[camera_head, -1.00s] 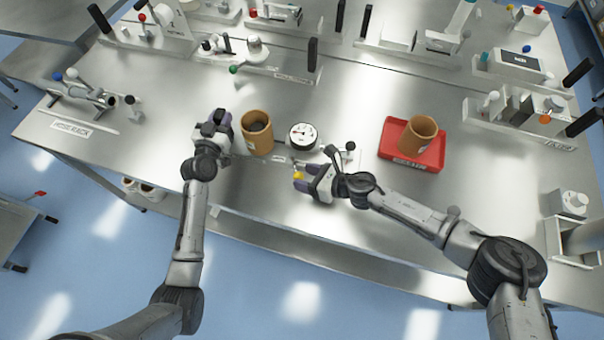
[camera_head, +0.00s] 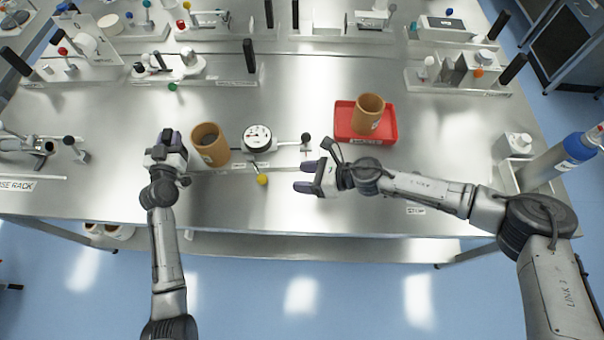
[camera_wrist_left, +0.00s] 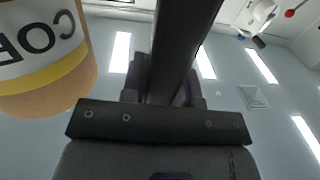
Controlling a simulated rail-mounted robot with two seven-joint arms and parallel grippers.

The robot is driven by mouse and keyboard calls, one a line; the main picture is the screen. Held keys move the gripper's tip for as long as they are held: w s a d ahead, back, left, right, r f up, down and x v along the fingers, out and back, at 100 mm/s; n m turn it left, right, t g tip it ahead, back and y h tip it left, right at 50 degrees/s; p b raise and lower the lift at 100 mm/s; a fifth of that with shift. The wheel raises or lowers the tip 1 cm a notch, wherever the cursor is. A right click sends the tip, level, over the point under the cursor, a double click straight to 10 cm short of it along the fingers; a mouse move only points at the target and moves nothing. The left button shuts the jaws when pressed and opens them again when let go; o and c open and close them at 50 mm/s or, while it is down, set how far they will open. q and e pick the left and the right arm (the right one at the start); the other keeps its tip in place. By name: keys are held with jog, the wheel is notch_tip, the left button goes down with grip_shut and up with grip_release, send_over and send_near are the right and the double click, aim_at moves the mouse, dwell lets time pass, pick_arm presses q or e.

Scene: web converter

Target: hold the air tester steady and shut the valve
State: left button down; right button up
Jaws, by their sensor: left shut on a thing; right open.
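The air tester (camera_head: 257,139) has a round white dial, a rod to the right ending in a black knob, and a yellow knob (camera_head: 262,180) in front. A brown core (camera_head: 210,146) stands just left of the dial. My left gripper (camera_head: 170,142) is left of the core. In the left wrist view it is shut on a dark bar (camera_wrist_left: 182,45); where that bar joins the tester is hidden. My right gripper (camera_head: 306,176) is open and empty, its fingers pointing left, to the right of the yellow knob and apart from it.
A red tray (camera_head: 343,128) holding another brown core (camera_head: 368,113) is to the right, behind my right arm. Several fixtures with black posts line the table's back. A rack (camera_head: 30,150) is at the left. Bare steel lies in front of the tester.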

pick_arm(q)
jog(key=shift+s+d+f+p, duration=0.1)
jog(key=shift+f+p, duration=0.15)
jog(key=shift+p, duration=0.15)
pick_arm(e)
jog(key=shift+r, duration=0.35)
dwell(0.3)
pick_arm(q)
jog(key=c, duration=1.2)
grip_release()
jog(key=shift+o, duration=0.7)
jog(key=shift+s, duration=0.1)
pick_arm(e)
jog(key=shift+s, duration=0.1)
pick_arm(q)
jog(key=shift+o, duration=1.3)
jog(key=shift+r, duration=0.2)
jog(key=s+d, duration=0.1)
jog(key=s, duration=1)
jog(key=shift+s, duration=0.4)
